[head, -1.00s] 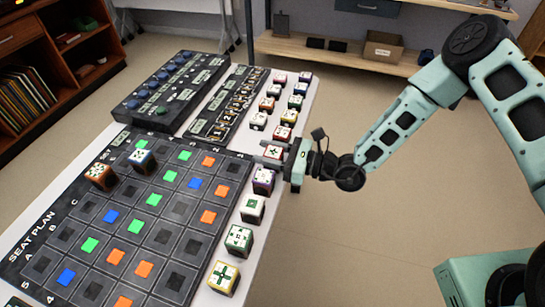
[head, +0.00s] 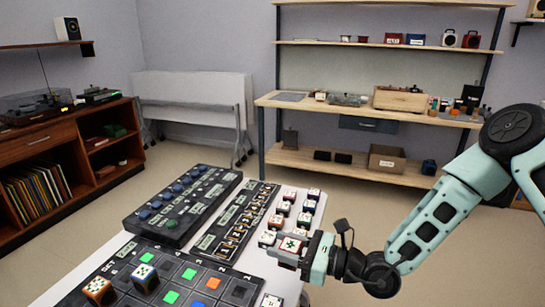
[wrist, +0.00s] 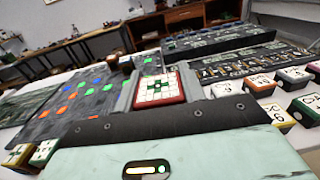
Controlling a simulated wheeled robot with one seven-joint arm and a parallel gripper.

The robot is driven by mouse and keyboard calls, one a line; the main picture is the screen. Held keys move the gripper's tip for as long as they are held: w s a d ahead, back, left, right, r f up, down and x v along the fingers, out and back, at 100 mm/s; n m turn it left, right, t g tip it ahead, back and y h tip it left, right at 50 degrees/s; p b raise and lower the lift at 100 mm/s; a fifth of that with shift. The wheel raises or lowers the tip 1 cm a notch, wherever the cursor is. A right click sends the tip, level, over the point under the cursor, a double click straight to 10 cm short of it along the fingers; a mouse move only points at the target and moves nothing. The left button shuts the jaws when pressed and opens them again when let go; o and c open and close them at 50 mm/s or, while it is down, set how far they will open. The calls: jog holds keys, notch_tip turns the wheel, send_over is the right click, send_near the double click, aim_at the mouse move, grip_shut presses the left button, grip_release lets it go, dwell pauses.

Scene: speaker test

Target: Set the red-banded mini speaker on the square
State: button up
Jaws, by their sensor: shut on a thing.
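My gripper (head: 291,246) is shut on the red-banded mini speaker (head: 290,243), a small cube with a white top and a dark green pattern. In the wrist view the speaker (wrist: 160,87) sits upright between the two fingers, its red band showing around the top. The dark seat plan board (head: 238,293) lies left of my gripper, with green, orange and blue squares in its grid. I cannot tell which square is meant. Two other speakers, one orange-banded (head: 98,290) and one blue-banded (head: 144,277), stand on the board's left side.
Several other mini speakers (head: 304,220) stand in rows on the white table beyond my gripper. Another speaker (head: 271,300) stands nearer, at the bottom edge. A dark panel with blue knobs (head: 176,210) and a labelled strip (head: 235,222) lie behind the board. Shelves (head: 400,115) stand at the back.

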jog(key=s+d+f+m+t+h+p, duration=0.1)
jog(key=d+f+m+t+h, duration=0.2)
jog(key=d, duration=0.7)
jog(key=s+d+f+m+t+h+p, duration=0.1)
jog(key=d+f+m+t+h, duration=0.3)
jog(key=d+m+h, duration=0.2)
jog(key=s+d+f+m+t+h+p, duration=0.1)
jog(key=s+d+f+m+t+h, duration=0.1)
jog(key=d+h, duration=0.5)
jog(key=d+f+m+t, duration=0.1)
jog(key=d+m+t, duration=0.1)
jog(key=d, duration=0.4)
jog(key=shift+d+f+h, duration=0.25)
jog(key=shift+d+h, duration=0.05)
jog(key=shift+d, duration=0.1)
